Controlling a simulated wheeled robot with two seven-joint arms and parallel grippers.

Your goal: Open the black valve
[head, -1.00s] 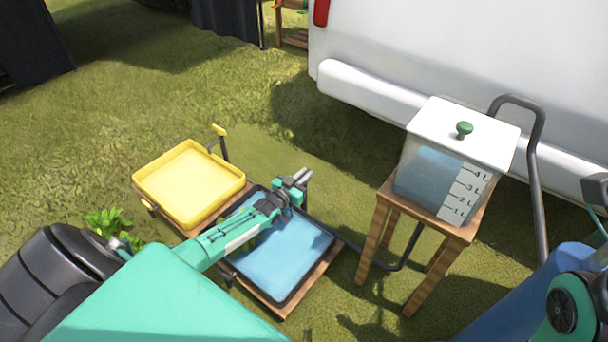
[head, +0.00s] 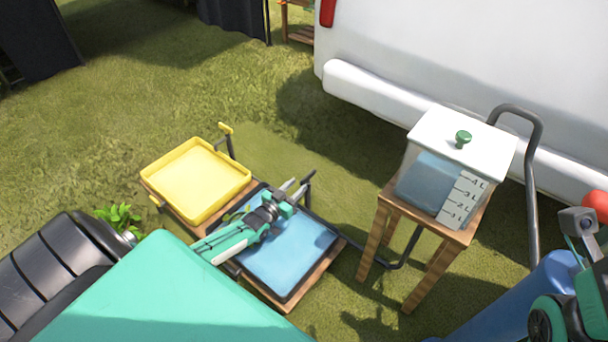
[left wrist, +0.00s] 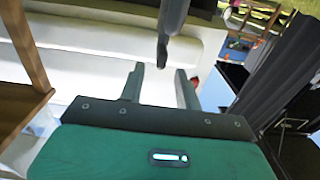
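The black valve handle (head: 307,180) stands at the far right corner of the blue tray (head: 290,255). My left gripper (head: 294,189) is over the tray's far end, close to the handle, with its two fingers spread and empty. In the left wrist view the same fingers (left wrist: 161,88) are apart, and a dark bar (left wrist: 170,25), which looks like the valve handle, hangs in front of the gap between them. I cannot tell whether they touch it.
A yellow tray (head: 197,181) with a yellow handle (head: 226,129) is left of the blue one. A water tank (head: 440,187) with a green-knobbed lid stands on a wooden stool (head: 461,238) to the right. A dark pipe runs near it. A white vehicle (head: 460,60) is behind.

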